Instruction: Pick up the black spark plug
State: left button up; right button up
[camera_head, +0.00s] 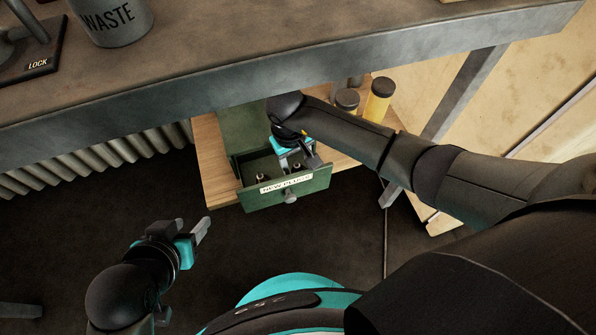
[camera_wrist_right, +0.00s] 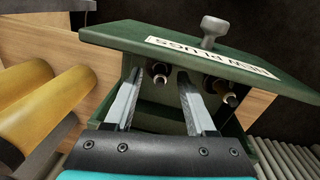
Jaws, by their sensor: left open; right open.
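The green drawer (camera_head: 290,193), labelled "NEW PLUGS", is pulled out under the bench. It holds small dark spark plugs, with one (camera_head: 260,178) showing toward its left side. In the right wrist view, a dark plug with a pale end (camera_wrist_right: 160,72) shows between my open fingers, and another dark plug (camera_wrist_right: 229,99) lies to the right of them. I cannot tell for certain which plug is the black one. My right gripper (camera_wrist_right: 158,82) is open, reaching into the drawer, and holds nothing visible. My left gripper (camera_head: 196,228) is open and empty, left of and below the drawer.
The bench top (camera_head: 250,60) overhangs the drawer. A bin marked WASTE (camera_head: 112,20) and a LOCK plate (camera_head: 38,65) are on it. Yellow cylinders (camera_wrist_right: 50,88) stand close beside my right gripper. A ribbed radiator (camera_head: 100,155) is at the left. The floor before the drawer is clear.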

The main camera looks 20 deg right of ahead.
jog(key=shift+f, duration=0.3)
grip_shut()
dwell(0.4)
